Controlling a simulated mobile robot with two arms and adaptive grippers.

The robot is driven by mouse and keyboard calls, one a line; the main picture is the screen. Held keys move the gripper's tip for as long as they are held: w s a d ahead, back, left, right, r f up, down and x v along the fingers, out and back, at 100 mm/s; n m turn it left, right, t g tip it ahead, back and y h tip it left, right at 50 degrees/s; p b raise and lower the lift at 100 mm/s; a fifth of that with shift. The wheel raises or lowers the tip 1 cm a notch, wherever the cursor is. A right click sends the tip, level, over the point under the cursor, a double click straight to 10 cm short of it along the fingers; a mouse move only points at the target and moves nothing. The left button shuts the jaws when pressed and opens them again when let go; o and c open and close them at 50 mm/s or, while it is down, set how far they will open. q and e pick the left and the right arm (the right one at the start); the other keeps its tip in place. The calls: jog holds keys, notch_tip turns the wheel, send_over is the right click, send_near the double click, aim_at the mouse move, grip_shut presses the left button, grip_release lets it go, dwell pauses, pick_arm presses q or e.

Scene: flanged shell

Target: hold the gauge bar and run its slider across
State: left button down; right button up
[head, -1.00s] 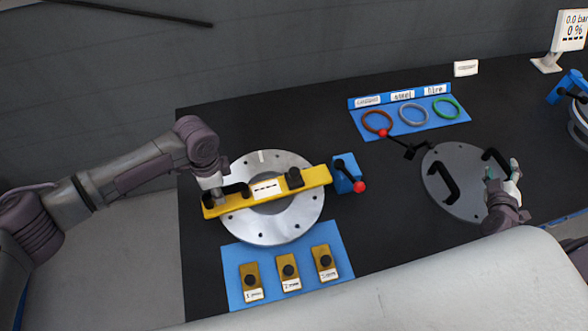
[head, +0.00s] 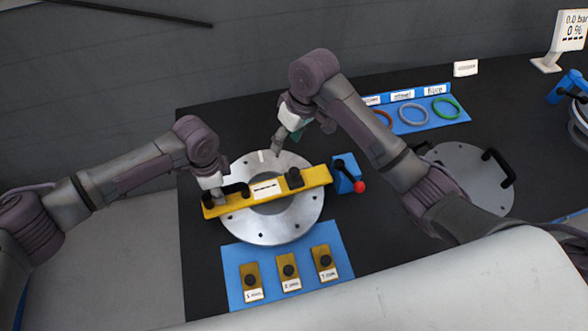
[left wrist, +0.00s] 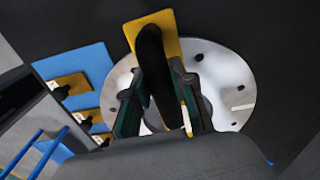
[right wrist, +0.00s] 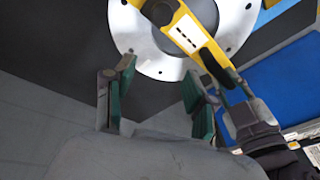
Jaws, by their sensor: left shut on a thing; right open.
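The yellow gauge bar (head: 318,177) lies across the silver flange ring (head: 262,229). Its black slider (head: 294,178) sits right of the white label on the bar. My left gripper (head: 219,196) is shut on the bar's black handle at the left end; the left wrist view also shows the handle (left wrist: 151,55) between its fingers. My right gripper (head: 285,140) is open and empty above the far edge of the ring, apart from the slider. In the right wrist view, the slider (right wrist: 162,12) shows beyond the open fingers (right wrist: 155,95).
A blue valve block (head: 346,174) with a red-tipped lever stands close to the bar's right end. A blue mat (head: 236,262) with several brass blocks lies in front. Seal rings on a blue tray (head: 411,129) and a handled grey cover (head: 480,165) lie to the right.

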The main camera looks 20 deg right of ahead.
aim_at(295, 170)
jog(key=f+h, duration=0.1)
jog(key=f, duration=0.2)
jog(key=s+f+h, duration=0.1)
jog(key=f, duration=0.3)
jog(key=s+d+f+g, duration=0.1)
jog(key=f, duration=0.2)
jog(key=shift+s+f+m+h, duration=0.15)
jog(key=shift+s+m+h, duration=0.15)
jog(key=shift+h, duration=0.1)
jog(key=shift+c, duration=0.3)
grip_shut()
jog(key=shift+d, duration=0.1)
